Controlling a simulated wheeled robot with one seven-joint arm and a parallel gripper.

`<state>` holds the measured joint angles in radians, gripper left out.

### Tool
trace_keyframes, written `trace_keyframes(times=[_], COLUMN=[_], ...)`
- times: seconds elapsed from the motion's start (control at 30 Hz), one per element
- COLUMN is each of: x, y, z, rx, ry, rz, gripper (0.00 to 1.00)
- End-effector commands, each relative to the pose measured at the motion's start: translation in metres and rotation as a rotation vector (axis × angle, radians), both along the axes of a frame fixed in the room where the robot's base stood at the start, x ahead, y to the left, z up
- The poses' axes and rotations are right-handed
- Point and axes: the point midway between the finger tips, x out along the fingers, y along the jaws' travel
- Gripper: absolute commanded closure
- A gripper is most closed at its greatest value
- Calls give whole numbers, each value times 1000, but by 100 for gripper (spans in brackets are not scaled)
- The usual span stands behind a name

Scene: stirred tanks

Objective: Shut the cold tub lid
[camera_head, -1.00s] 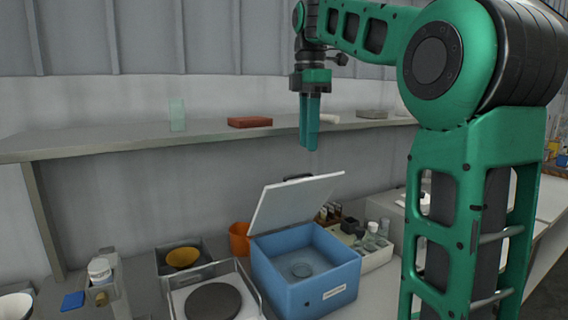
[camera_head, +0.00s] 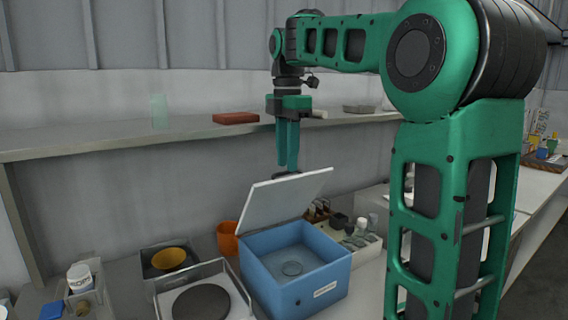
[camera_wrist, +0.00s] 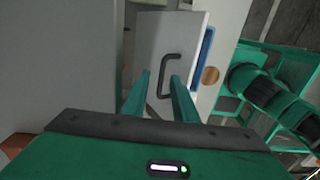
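The cold tub (camera_head: 322,288) is an open blue box on the bench with a round recess inside. Its white lid (camera_head: 285,200) stands raised at the back, tilted backward. My gripper (camera_head: 288,171) points down just behind the lid's top edge, its tips close to the edge. In the wrist view, the lid (camera_wrist: 190,38) lies ahead, with a dark bar handle (camera_wrist: 165,82) on its outer face. The handle appears between the two green fingers of my gripper (camera_wrist: 160,76), which are apart and empty. Whether they touch the lid cannot be told.
A shelf (camera_head: 110,140) runs along the wall behind my gripper, with a red block (camera_head: 236,118) on it. An orange pot (camera_head: 228,239), a scale-like device (camera_head: 203,302) and a tray of small bottles (camera_head: 362,248) stand around the tub.

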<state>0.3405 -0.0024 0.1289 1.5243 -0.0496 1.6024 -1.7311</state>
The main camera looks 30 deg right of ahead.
Motion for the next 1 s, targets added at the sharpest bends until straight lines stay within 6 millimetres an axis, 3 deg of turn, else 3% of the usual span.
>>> trace_keyframes(times=[0.23, 0.63, 0.73, 1.0], x=[-1, -1, -1, -1], y=[1, 0, 0, -1], z=[-12, -14, -14, -14], rx=[1, 2, 2, 2], ry=[0, -1, -1, -1], rz=[2, -1, -1, -1], gripper=[74, 74, 98, 100])
